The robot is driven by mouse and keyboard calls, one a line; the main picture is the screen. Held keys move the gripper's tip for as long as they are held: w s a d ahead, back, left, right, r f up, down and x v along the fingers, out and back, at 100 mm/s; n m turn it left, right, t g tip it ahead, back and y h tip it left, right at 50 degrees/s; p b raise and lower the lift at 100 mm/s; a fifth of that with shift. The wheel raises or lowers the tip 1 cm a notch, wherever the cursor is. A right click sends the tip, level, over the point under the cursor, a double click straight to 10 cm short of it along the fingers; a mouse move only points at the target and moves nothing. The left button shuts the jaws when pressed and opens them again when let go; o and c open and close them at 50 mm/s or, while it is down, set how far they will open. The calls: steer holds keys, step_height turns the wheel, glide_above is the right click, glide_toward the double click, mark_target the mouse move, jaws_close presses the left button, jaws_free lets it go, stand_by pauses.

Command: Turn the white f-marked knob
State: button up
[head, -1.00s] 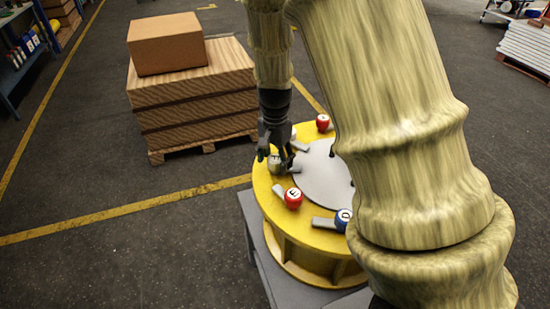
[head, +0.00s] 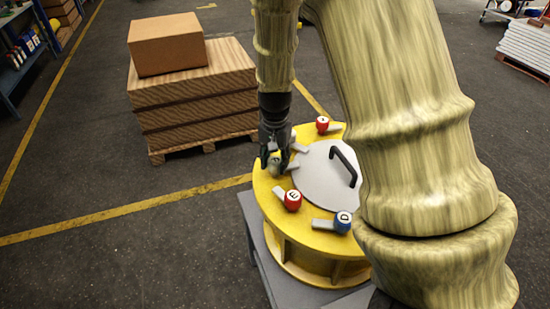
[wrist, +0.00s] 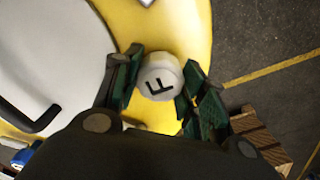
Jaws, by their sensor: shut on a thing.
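The white knob marked F (wrist: 160,84) sits between the two fingers of my gripper (wrist: 161,70) in the wrist view, with its letter facing the camera. The fingers are closed on its sides. In the head view my gripper (head: 275,163) points down at the left rim of the yellow round drum (head: 268,211). There the fingers hide most of the white knob (head: 274,164).
A red E knob (head: 293,200), a blue D knob (head: 343,221) and a red knob (head: 322,124) stand around the grey lid (head: 318,183) with its black handle (head: 344,165). A box (head: 166,44) sits on a pallet stack (head: 195,100) behind.

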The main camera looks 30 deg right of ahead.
steer(key=n+p, duration=0.1)
steer(key=n, duration=0.2)
steer(key=shift+r+n, duration=0.15)
steer(key=shift+n, duration=0.25)
steer(key=n+p, duration=0.1)
steer(key=n, duration=0.2)
steer(key=shift+n+p, duration=0.3)
steer(key=n+p, duration=0.1)
steer(key=n, duration=0.2)
steer(key=shift+n, duration=0.3)
steer(key=shift+n+p, duration=0.55)
steer(key=shift+n, duration=1.15)
steer(key=o, duration=1)
